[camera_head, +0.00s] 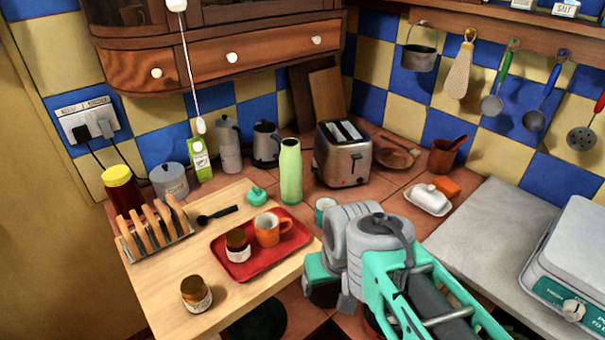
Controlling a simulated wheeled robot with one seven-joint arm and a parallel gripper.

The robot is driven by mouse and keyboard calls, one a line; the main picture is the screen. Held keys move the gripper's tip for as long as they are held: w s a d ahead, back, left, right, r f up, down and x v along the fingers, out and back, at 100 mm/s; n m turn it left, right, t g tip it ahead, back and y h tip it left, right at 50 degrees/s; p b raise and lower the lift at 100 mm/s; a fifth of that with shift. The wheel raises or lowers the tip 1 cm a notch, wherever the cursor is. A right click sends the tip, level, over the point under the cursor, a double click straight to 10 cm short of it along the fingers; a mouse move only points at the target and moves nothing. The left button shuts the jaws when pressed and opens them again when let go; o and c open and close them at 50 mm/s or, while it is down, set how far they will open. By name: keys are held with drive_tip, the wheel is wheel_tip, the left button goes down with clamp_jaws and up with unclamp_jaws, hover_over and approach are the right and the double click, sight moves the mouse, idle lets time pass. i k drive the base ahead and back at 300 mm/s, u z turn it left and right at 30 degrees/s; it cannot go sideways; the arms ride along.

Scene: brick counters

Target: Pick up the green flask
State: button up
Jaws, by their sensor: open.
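The green flask (290,172) is a tall pale-green bottle. It stands upright on the tiled counter at the back, left of the toaster, with nothing holding it. My gripper (333,287) is at the end of my grey and teal arm in the lower middle, nearer the camera and to the right of the flask. It is open and clearly apart from the flask. Its fingers are hard to make out among the arm parts. I see nothing held in it. The flask's front is unhidden.
A toaster (343,153) stands close right of the flask. A red tray (238,269) holds an orange mug (268,229) and a jar (238,245).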

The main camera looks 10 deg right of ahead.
sight(290, 159)
drive_tip(key=k, duration=1)
drive_tip(key=u, duration=0.65)
drive_tip(key=i, duration=1.15)
drive_tip(key=u, duration=0.2)
